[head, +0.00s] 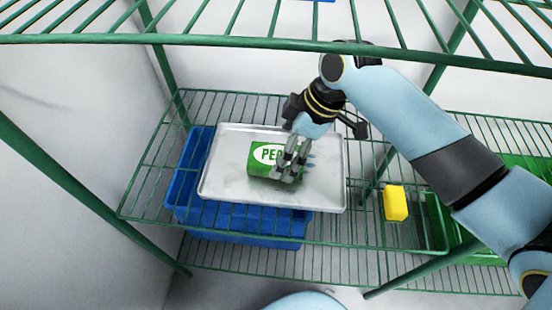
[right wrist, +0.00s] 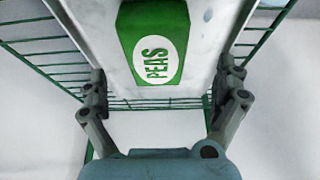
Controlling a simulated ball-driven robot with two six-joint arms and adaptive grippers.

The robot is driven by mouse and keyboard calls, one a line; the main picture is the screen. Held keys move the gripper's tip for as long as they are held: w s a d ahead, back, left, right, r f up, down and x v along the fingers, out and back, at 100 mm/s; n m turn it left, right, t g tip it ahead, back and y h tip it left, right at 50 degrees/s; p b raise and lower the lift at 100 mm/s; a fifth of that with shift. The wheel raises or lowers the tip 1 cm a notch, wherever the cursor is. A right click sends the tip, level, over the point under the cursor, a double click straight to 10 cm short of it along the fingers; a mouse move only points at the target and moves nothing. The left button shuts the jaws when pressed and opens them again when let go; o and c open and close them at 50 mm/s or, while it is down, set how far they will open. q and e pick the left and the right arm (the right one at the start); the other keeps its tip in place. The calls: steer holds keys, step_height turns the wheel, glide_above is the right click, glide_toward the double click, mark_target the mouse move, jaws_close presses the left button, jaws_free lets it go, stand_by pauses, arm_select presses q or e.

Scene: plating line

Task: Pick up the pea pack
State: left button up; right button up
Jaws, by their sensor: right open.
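The green pea pack (head: 262,160) with a white oval label lies on a silver metal tray (head: 225,185) in the head view. The pack's right part is hidden behind my right gripper (head: 287,172), which is over it. In the right wrist view the pack (right wrist: 153,45) shows its PEAS label, ahead of the fingers and between their lines. My right gripper (right wrist: 162,100) is open, with a finger on each side and nothing between the tips. I cannot tell whether a finger touches the pack. My left gripper is in neither view.
The tray sits on a green wire shelf (head: 160,180). A blue crate (head: 250,222) is below it. A yellow block (head: 395,203) and a green crate (head: 440,225) are to the right. Another wire shelf (head: 250,42) spans above, close to my right arm.

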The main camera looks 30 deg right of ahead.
mark_target(277, 155)
steer(key=x, duration=0.1)
steer(key=b+x, duration=0.1)
steer(key=x, duration=0.2)
steer(key=shift+w+a+f, duration=0.1)
steer(key=shift+w+f, duration=0.2)
steer(key=shift+w, duration=0.05)
steer(key=shift+c, duration=0.3)
steer(key=c, duration=1.4)
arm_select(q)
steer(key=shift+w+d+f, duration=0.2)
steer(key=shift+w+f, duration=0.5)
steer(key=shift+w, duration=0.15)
arm_select(e)
steer(key=shift+r, duration=0.1)
steer(key=shift+c, duration=0.9)
